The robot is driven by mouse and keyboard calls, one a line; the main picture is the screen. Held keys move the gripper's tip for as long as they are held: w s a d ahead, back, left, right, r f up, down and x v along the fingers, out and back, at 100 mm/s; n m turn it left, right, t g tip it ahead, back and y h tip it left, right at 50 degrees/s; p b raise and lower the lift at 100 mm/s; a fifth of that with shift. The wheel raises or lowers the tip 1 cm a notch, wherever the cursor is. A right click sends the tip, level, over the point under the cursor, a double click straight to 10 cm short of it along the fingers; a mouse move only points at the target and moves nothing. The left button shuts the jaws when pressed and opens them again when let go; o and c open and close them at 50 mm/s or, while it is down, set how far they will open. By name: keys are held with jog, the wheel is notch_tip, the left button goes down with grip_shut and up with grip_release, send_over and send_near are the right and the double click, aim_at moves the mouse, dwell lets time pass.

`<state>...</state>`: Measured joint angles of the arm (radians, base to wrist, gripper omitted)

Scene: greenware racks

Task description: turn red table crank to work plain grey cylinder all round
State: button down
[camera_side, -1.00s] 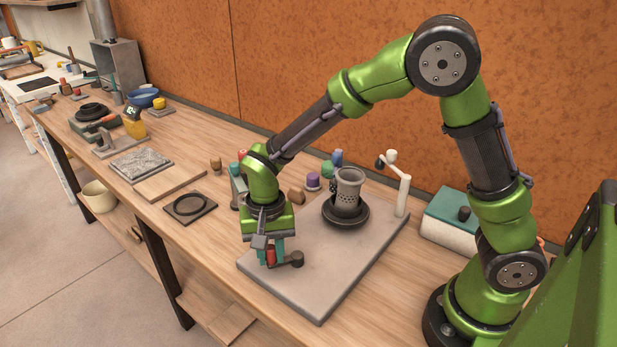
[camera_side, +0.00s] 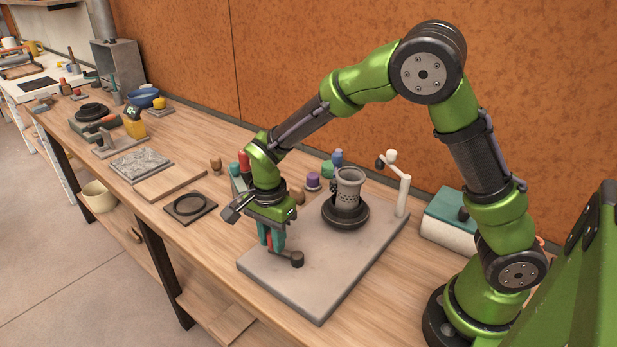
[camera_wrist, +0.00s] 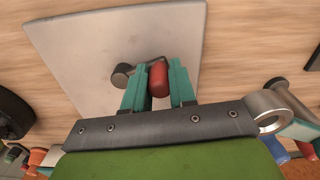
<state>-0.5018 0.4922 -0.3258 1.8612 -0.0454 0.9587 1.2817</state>
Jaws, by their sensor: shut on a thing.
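The red crank handle (camera_wrist: 158,78) is between the teal fingers of my gripper (camera_wrist: 156,88), which is shut on it. In the side view my gripper (camera_side: 271,238) is low over the front left part of the grey base slab (camera_side: 320,285). The crank's dark arm and hub (camera_side: 297,259) show just right of the fingers. The grey cylinder (camera_side: 348,188) stands upright in a dark round table (camera_side: 345,214) toward the back of the slab. Rows of small dark marks show on its side. Its far side is hidden.
A white post with a jointed arm (camera_side: 401,190) stands on the slab right of the cylinder. A teal-topped box (camera_side: 450,219) is farther right. Several coloured pieces, one purple (camera_side: 313,181), stand behind the slab. A dark square plate with a ring (camera_side: 190,207) lies left.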

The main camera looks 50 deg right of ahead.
jog(key=shift+w+d+r, duration=0.1)
jog(key=shift+w+d, duration=0.05)
dwell(0.4)
jog(key=c, duration=0.9)
grip_release()
notch_tip(320, 180, up, 17)
jog(key=shift+f, duration=0.1)
